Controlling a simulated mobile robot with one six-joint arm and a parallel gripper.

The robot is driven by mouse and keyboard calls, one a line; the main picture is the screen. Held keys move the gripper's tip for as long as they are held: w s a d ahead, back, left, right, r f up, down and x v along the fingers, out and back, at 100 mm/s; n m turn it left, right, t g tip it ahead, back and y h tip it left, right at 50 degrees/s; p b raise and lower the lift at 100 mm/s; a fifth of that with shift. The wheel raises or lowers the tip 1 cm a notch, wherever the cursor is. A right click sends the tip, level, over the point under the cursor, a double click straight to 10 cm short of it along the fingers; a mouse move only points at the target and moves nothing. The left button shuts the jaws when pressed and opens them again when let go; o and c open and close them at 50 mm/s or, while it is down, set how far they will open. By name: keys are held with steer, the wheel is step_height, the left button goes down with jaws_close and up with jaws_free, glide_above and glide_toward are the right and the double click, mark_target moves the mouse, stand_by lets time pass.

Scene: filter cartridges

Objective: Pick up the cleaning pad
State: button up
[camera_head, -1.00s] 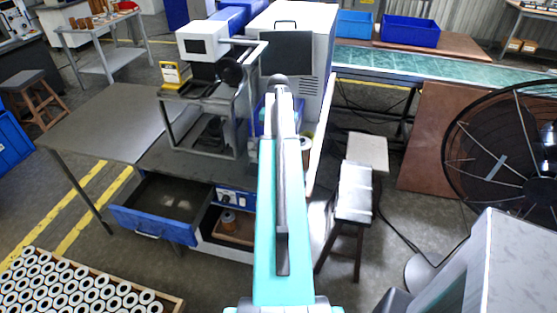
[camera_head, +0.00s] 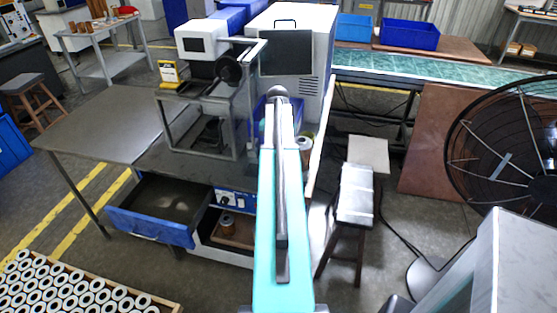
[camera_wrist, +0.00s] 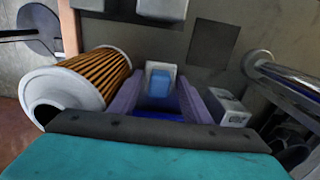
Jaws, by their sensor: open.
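In the wrist view a small blue pad with a pale border (camera_wrist: 160,81), apparently the cleaning pad, lies ahead of my gripper (camera_wrist: 161,90). Two purple-grey bars, which look like my fingers, stand apart on either side of it. The gripper is open and holds nothing; I cannot tell whether the fingers touch the pad. A dark blue surface shows between the bars, below the pad. In the head view my arm covers the gripper and I cannot make out the pad.
A pleated filter cartridge with white ends (camera_wrist: 92,80) lies close on the left in the wrist view. A metal cylinder (camera_wrist: 290,80) and a small grey block (camera_wrist: 229,107) are on the right. The head view shows an open blue drawer (camera_head: 150,226) and a stool (camera_head: 356,193).

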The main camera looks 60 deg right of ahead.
steer(key=shift+c, duration=0.5)
steer(key=c, duration=0.7)
steer(key=shift+r, duration=0.1)
step_height(320, 180, up, 18)
steer(key=p, duration=1.1)
